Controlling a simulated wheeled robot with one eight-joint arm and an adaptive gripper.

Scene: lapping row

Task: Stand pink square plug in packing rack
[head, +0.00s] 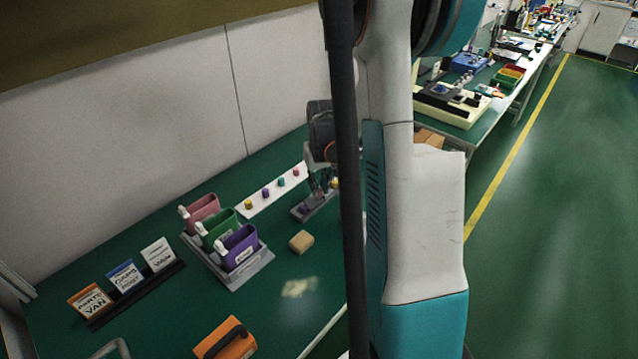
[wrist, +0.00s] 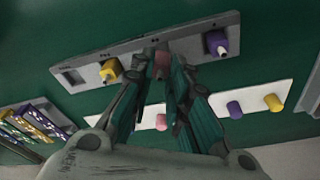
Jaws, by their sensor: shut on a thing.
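The pink square plug (wrist: 161,63) is between my gripper's fingertips (wrist: 160,70) in the wrist view. My gripper is shut on it, over the middle of the grey packing rack (wrist: 133,52). I cannot tell whether the plug's lower end is inside a rack slot. A yellow plug (wrist: 109,72) and a purple plug (wrist: 217,43) stand in the rack on either side of it. An empty square slot (wrist: 70,77) shows at the rack's left end. In the head view the rack (head: 302,211) is partly hidden by my arm, and my gripper (head: 322,188) is above it.
A white strip (head: 242,211) with several coloured round plugs lies beside the rack. Pink, green and purple bins (head: 240,248) stand in a grey tray at the left. A tan block (head: 301,241) and an orange handled item (head: 226,340) are on the green table.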

